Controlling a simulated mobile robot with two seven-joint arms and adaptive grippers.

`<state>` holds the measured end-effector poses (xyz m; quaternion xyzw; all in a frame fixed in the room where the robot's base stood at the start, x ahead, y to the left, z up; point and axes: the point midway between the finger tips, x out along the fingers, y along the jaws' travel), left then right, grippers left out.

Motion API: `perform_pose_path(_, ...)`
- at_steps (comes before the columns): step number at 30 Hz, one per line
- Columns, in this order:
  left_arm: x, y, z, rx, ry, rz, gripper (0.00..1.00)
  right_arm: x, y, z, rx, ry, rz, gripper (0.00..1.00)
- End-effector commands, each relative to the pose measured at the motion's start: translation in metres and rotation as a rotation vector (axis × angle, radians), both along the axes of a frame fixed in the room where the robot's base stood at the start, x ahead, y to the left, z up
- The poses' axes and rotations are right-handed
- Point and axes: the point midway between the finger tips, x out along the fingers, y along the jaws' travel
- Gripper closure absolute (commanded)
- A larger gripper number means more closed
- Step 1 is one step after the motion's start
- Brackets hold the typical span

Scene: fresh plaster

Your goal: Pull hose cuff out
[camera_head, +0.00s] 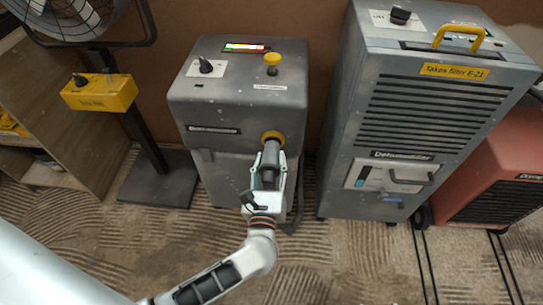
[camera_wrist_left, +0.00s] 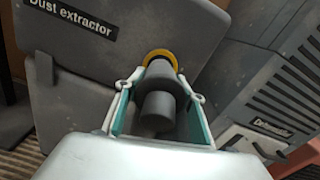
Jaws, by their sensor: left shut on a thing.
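The grey dust extractor (camera_head: 238,110) stands in the middle of the head view, with a yellow ring (camera_head: 273,136) around the port on its front. The dark grey hose cuff (camera_head: 270,154) is at this ring, its far end meeting it; how deep it sits is hidden. My left gripper (camera_head: 268,168) is shut on the cuff, one finger on each side. In the left wrist view the cuff (camera_wrist_left: 160,82) lies between the teal-lined fingers, with the yellow ring (camera_wrist_left: 161,56) just behind it. My right gripper is not in view.
A grey dehumidifier (camera_head: 430,105) stands close on the right, with a red machine (camera_head: 495,175) beyond it. A fan on a stand with a yellow box (camera_head: 100,93) and a wooden shelf (camera_head: 70,175) are on the left. Carpet in front is mostly clear; dark cables run at right.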

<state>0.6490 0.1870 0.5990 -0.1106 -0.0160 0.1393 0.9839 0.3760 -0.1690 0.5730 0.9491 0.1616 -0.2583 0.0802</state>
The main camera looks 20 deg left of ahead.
Motion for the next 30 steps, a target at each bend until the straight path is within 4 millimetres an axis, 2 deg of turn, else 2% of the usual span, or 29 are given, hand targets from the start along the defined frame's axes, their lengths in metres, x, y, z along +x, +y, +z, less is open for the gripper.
perform_pose_path(3, -0.003, -0.002, -0.003, -0.002, 0.005, -0.002, 1.0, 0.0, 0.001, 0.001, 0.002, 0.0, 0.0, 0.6)
perform_pose_path(4, -0.003, -0.002, -0.003, -0.003, 0.005, -0.002, 0.6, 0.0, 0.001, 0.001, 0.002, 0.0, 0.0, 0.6)
perform_pose_path(5, -0.003, -0.002, -0.003, -0.002, 0.005, -0.002, 0.52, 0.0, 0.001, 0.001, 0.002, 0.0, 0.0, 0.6)
perform_pose_path(6, -0.003, -0.002, -0.003, -0.002, 0.005, -0.002, 0.49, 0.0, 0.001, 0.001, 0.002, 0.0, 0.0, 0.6)
perform_pose_path(17, -0.004, -0.002, -0.002, -0.001, 0.004, -0.002, 0.49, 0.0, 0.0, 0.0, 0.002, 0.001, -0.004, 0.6)
perform_pose_path(30, -0.063, -0.019, -0.002, -0.003, 0.005, -0.001, 0.49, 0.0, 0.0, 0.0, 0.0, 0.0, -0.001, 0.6)
